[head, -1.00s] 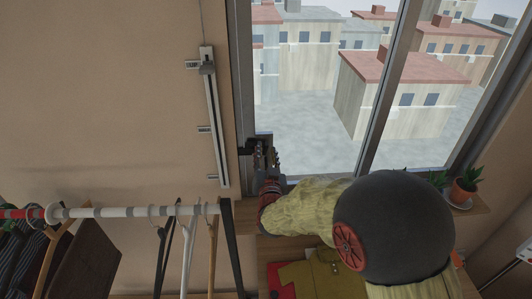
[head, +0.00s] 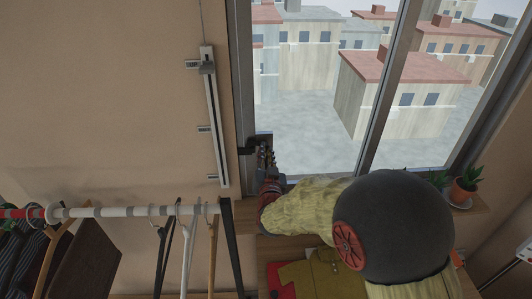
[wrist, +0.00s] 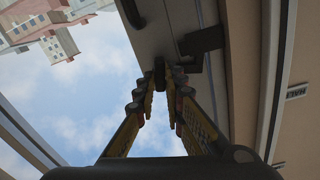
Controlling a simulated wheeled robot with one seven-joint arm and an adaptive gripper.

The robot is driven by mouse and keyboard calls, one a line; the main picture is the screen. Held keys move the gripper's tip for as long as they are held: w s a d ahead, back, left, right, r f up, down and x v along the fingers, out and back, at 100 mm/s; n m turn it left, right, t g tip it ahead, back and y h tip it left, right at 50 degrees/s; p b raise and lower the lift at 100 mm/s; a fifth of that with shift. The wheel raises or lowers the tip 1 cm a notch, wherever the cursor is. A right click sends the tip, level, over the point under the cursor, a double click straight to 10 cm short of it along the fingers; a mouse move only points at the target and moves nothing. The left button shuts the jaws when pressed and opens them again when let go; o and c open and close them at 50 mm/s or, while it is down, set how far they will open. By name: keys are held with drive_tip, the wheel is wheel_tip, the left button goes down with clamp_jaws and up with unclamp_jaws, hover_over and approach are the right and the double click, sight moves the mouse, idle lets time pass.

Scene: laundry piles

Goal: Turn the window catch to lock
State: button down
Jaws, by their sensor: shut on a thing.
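The window catch is a dark fitting on the grey window frame, and its dark body shows in the wrist view (wrist: 203,40) and, small, in the head view (head: 247,150). My gripper (head: 265,154) is at the lower left corner of the window, just right of that body. In the wrist view my gripper (wrist: 160,92) has its yellow-and-black fingers drawn together at the tips. They are shut on a narrow dark piece (wrist: 159,68), which looks like the catch's lever. The fingertips partly hide it, so its exact angle is unclear.
A hanging rail (head: 130,211) with hangers and clothes is at the lower left. A metal track (head: 216,125) runs down the wall left of the window. Potted plants (head: 467,181) stand on the sill at right. Folded clothes (head: 318,275) lie below my arm.

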drive_tip(key=shift+n+b, duration=0.8)
drive_tip(key=shift+n, duration=0.8)
drive_tip(key=c, duration=1.9)
unclamp_jaws()
drive_tip(key=shift+s, duration=0.1)
drive_tip(key=s, duration=1.1)
drive_tip(key=shift+s, duration=0.4)
